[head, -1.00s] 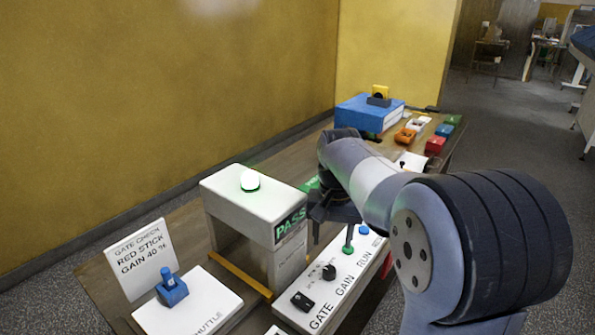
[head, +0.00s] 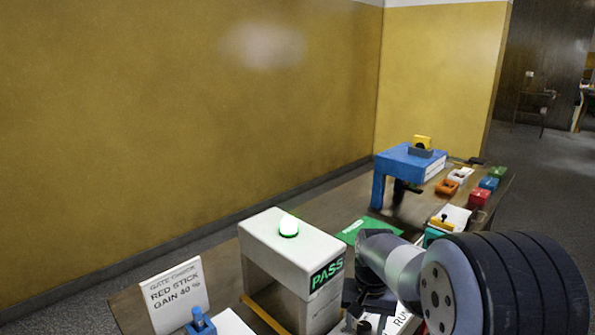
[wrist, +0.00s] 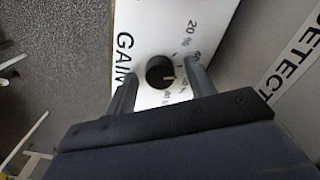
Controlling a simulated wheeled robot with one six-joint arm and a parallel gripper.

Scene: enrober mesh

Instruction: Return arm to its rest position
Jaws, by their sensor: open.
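My gripper (wrist: 160,88) is open in the wrist view, its two fingers apart on either side of a black gain knob (wrist: 160,71). Whether the fingers touch the knob is unclear. The knob sits on a white panel (wrist: 150,28) lettered GAIN with percent marks. In the head view my arm reaches from the lower right, and the dark gripper end (head: 368,302) shows low beside the white detector box (head: 270,262). The box has a lit white-green lamp (head: 289,226) on top and a green PASS display (head: 327,274).
A card (head: 174,295) reads RED STICK GAIN 40 %. A blue handle (head: 200,324) is cut off at the lower edge. A blue stand (head: 405,164) and several coloured small boxes (head: 480,198) are farther along the bench. A yellow wall (head: 180,120) runs behind it.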

